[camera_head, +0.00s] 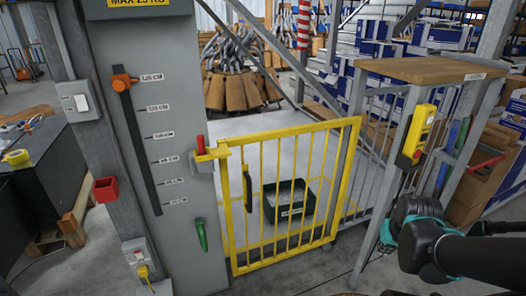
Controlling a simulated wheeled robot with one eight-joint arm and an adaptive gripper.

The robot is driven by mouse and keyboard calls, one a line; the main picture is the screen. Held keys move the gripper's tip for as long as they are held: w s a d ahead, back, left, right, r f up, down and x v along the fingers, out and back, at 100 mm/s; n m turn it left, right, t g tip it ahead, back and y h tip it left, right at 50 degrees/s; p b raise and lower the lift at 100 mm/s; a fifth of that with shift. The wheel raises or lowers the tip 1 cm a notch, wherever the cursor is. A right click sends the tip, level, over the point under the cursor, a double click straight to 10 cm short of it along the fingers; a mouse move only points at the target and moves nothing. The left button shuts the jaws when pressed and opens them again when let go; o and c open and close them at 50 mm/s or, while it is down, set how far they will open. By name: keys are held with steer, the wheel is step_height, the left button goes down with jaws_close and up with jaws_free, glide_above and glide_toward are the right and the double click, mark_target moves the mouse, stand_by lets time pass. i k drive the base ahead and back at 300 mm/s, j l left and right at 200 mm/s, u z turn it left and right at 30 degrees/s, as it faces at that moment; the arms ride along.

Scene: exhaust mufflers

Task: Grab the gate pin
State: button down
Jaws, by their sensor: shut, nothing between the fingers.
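The gate pin appears to be the small red upright grip (200,144) at the gate's upper left corner. It stands at the yellow latch bracket (214,154) beside the grey post. Its lower part is hidden by the bracket. The yellow barred gate (290,138) stands across the opening and looks closed. Dark links of my arm with teal rings show at the lower right, well away from the pin. My gripper's fingers cannot be made out in this view.
A grey panel (170,225) with an orange slider (122,82) and a green handle (201,234) stands left of the gate. Behind the gate is a dark crate (290,201). A wooden-topped stand (425,70) with a yellow control box (416,133) is at right.

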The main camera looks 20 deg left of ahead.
mark_target(201, 140)
steer(key=u, duration=1.5)
